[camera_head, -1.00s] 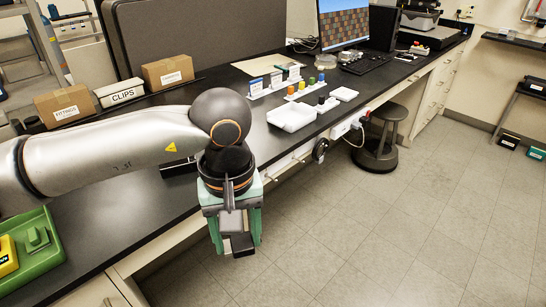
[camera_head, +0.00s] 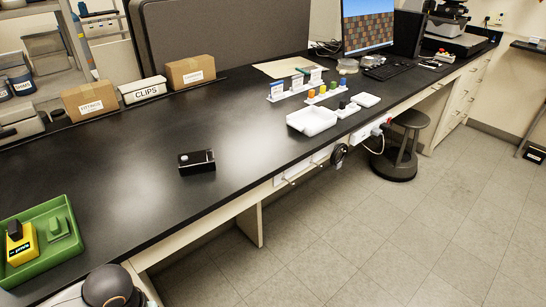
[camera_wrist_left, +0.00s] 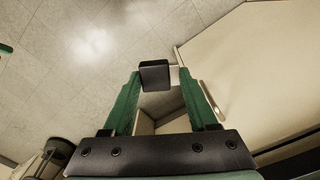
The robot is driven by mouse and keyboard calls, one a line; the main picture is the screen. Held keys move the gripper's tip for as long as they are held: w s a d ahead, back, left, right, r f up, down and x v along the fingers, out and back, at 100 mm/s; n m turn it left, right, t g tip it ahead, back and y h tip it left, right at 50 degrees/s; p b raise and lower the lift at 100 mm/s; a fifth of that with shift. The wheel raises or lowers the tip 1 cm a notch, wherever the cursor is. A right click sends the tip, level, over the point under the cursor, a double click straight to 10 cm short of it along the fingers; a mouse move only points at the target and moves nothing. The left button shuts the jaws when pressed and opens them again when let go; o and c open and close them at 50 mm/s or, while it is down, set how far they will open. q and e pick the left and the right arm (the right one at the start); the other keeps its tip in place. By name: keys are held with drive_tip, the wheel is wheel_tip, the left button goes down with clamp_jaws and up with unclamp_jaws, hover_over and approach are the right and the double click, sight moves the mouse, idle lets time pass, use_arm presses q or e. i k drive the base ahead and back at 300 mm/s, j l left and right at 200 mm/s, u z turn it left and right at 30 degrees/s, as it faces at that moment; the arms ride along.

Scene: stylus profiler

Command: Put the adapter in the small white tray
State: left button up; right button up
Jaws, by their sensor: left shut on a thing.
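My left gripper (camera_wrist_left: 157,82) shows in the wrist view with its green fingers closed on a dark block, the adapter (camera_wrist_left: 153,73). A small pale part sits at the block's right side. The floor and a bench front lie beyond it. In the head view the left gripper is out of frame. A white open tray (camera_head: 312,121) stands on the black bench near its front edge, right of centre. A smaller flat white tray (camera_head: 367,100) lies behind it to the right.
A black box with a silver button (camera_head: 197,161) sits mid-bench. A green tray (camera_head: 62,258) with a yellow device is at lower left. Coloured-capped pieces (camera_head: 321,90) and a white power strip (camera_head: 355,138) are near the white trays. The bench between box and trays is clear.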

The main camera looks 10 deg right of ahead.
sight(312, 123)
drive_tip(key=i+l, duration=0.25)
drive_tip(key=l, duration=0.15)
drive_tip(key=i+l, duration=0.25)
drive_tip(key=l, duration=0.2)
drive_tip(key=i+l, duration=0.25)
drive_tip(key=l, duration=0.15)
drive_tip(key=i+l, duration=0.25)
drive_tip(key=l, duration=0.15)
drive_tip(key=i+l, duration=0.3)
drive_tip(key=l, duration=0.15)
drive_tip(key=k+z, duration=0.05)
